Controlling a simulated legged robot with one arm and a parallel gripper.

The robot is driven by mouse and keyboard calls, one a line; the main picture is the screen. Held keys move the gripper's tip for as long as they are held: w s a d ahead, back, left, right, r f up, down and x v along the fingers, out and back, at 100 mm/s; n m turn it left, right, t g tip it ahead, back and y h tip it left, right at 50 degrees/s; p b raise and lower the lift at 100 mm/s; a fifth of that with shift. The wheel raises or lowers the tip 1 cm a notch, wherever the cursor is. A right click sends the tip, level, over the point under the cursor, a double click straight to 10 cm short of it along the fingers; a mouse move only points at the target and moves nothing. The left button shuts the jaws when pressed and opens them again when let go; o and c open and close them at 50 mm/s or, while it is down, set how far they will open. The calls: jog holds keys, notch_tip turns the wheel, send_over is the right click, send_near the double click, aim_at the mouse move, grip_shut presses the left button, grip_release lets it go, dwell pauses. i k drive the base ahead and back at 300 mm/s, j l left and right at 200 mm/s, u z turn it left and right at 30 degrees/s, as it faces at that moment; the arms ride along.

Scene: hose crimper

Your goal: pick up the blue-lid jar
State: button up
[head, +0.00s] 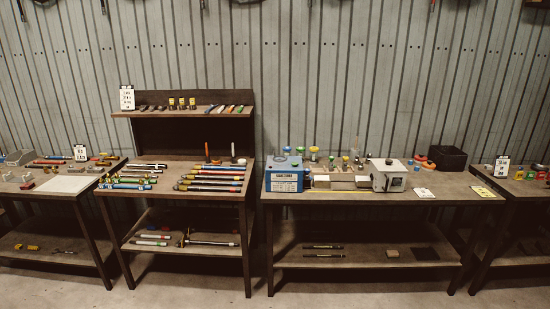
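A small round blue top (287,149) shows just above the back of the blue boxy machine (284,175) on the right-centre table. It looks like the lid of the blue-lid jar, but the body below it is hidden or too small to make out. A yellowish top (300,149) and a green top (314,149) stand just to its right. My gripper is not in view.
The table (345,198) also holds a white boxy machine (388,175), a black bin (447,158) and small fittings. A workbench (180,200) with coloured hoses stands left of it. Open floor (200,296) lies in front.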

aim_at(286, 150)
jog(key=i+u, duration=0.15)
jog(key=i, duration=0.85)
jog(key=i+u, duration=0.2)
jog(key=i, duration=0.85)
jog(key=i+l+u, duration=0.1)
jog(key=i+l, duration=0.15)
jog(key=i, duration=0.25)
jog(key=i+l+u, duration=0.1)
jog(key=i+l, duration=0.2)
jog(key=i, duration=0.25)
jog(key=i+l+u, duration=0.1)
jog(key=i+l, duration=0.25)
jog(key=i, duration=0.15)
jog(key=l, duration=0.2)
jog(key=i, duration=0.05)
